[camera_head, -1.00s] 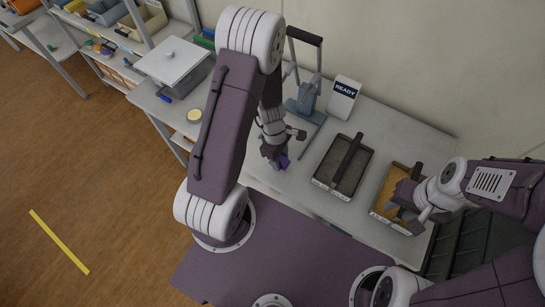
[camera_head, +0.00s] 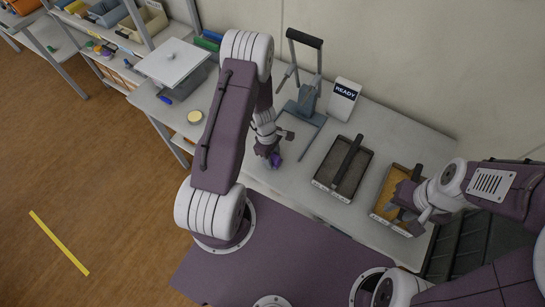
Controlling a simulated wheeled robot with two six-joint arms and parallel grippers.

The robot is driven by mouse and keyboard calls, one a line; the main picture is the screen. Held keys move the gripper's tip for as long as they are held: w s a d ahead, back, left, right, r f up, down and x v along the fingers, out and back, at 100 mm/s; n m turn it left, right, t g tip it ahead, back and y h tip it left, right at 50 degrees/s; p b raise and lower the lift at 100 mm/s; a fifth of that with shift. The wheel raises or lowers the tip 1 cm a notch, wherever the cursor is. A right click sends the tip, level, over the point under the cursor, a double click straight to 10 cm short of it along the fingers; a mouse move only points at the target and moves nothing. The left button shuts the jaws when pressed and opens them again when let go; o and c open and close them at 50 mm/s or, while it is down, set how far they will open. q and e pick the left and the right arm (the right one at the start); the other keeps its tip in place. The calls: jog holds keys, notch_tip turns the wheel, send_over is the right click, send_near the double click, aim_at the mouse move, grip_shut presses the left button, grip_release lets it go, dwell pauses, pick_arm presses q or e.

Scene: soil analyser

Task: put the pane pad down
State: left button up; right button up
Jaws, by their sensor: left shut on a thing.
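A small purple thing (camera_head: 277,160), which I take to be the pane pad, is in my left gripper (camera_head: 271,154). The gripper is shut on it near the table's front edge. Whether the pad touches the table is hard to tell, and the jaws hide much of it. My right gripper (camera_head: 411,208) is at a tray with an orange-brown filling (camera_head: 388,204). Its fingers are around or beside the tray's dark handle; I cannot tell whether they are closed on it.
A dark-filled tray with a handle (camera_head: 324,184) stands between the grippers. A lever press (camera_head: 308,97) and a READY display (camera_head: 344,99) stand behind. A pale yellow disc (camera_head: 195,117) and a lidded box (camera_head: 176,63) are left. Table (camera_head: 300,160) shows bare in between.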

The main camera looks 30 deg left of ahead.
aim_at(275, 167)
pick_arm(q)
jog(key=o, duration=1)
jog(key=shift+o, duration=0.9)
jog(key=shift+f, duration=0.1)
jog(key=r, duration=0.3)
jog(key=a+r+p, duration=0.1)
jog(key=r, duration=0.2)
jog(key=r+p, duration=0.1)
jog(key=r, duration=0.2)
jog(key=shift+w+a, duration=0.1)
jog(key=shift+a, duration=0.05)
jog(key=s+d+r+m+b, duration=0.1)
jog(key=s+d+r+m, duration=0.2)
jog(key=r+m, duration=0.3)
jog(key=s+d+r+m+t+y+b, duration=0.1)
jog(key=s+d+r+m, duration=0.2)
jog(key=m, duration=0.8)
jog(key=shift+s+r+y, duration=0.3)
jog(key=shift+s+r, duration=1)
jog(key=shift+r, duration=0.2)
